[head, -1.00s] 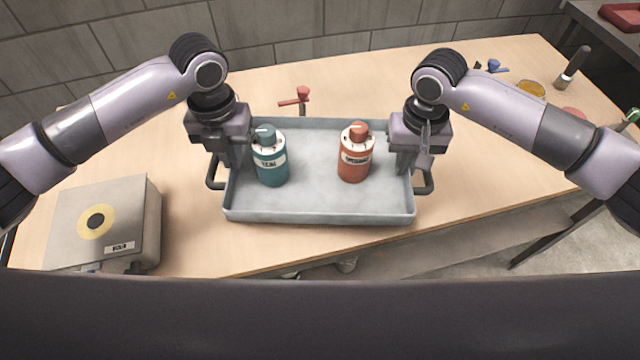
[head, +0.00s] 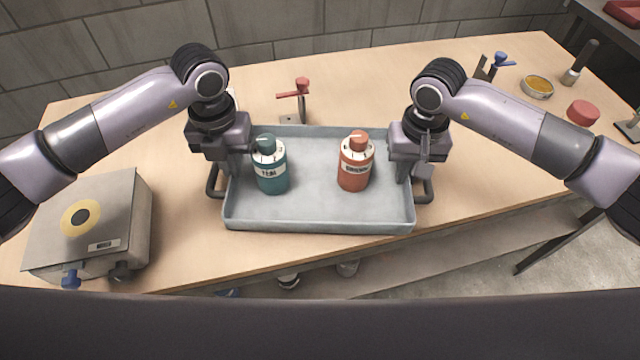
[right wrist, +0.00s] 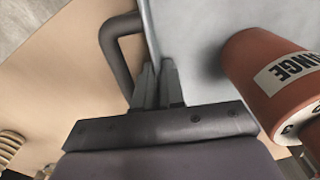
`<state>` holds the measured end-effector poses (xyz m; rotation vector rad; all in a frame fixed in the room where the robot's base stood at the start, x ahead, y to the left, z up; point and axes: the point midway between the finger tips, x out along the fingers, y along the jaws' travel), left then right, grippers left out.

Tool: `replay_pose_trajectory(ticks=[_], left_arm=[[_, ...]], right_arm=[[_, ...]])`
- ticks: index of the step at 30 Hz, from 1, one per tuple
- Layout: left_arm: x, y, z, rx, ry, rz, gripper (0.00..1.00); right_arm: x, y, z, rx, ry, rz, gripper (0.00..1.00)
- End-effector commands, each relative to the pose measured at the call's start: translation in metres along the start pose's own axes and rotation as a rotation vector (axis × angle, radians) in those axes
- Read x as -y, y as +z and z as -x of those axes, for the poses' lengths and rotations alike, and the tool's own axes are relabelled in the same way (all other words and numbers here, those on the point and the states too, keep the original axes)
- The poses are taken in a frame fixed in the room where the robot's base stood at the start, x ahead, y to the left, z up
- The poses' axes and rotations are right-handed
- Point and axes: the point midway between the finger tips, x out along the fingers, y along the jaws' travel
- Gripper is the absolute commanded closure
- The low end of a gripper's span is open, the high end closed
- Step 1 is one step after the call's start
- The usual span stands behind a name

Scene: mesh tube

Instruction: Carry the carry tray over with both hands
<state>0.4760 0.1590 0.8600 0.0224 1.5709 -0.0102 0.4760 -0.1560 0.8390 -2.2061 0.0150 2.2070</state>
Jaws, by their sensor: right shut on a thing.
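The grey carry tray (head: 320,218) is in the middle of the head view, near the table's front edge. It looks level; I cannot tell whether it touches the table. A teal bottle (head: 271,168) stands in its left part and an orange bottle (head: 355,165) in its right part. My left gripper (head: 228,165) is at the tray's left side by the dark handle (head: 213,181); its fingertips are hidden. My right gripper (head: 404,168) is shut on the tray's right wall, inside the right handle (head: 426,188). The right wrist view shows its fingers (right wrist: 158,85) on that wall.
A grey box (head: 120,215) with a yellow ring stands at the table's left. A red clamp (head: 299,95) is just behind the tray. At the right are a blue clamp (head: 503,60), an amber dish (head: 537,87) and a red lid (head: 583,112). Bare table lies right of the tray.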

Motion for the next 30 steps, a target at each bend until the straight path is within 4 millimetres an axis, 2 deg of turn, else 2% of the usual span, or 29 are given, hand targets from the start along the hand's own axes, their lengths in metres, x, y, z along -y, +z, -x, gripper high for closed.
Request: replay_pose_trajectory(ticks=[1,2,4,11,16,30], left_arm=[[-0.002,0.001,-0.004,0.001,0.004,0.003,1.0],[-0.002,0.0,-0.005,0.0,0.005,0.004,0.93],[-0.002,0.0,-0.003,0.0,0.004,0.003,0.71],[-0.001,0.0,-0.002,0.0,0.003,0.002,0.71],[-0.001,0.001,0.01,0.003,0.001,0.002,0.71],[-0.001,0.001,0.101,0.002,0.001,0.001,0.71]], right_arm=[[-0.002,-0.001,-0.004,-0.001,0.004,-0.003,1.0],[-0.002,0.0,-0.005,0.0,0.005,-0.003,0.88],[-0.002,0.0,-0.003,0.001,0.004,-0.003,0.66],[-0.001,0.0,-0.003,0.001,0.003,-0.002,0.66],[-0.001,0.0,-0.003,0.001,0.002,-0.002,0.66],[0.0,0.0,-0.003,0.001,0.001,0.0,0.66]])
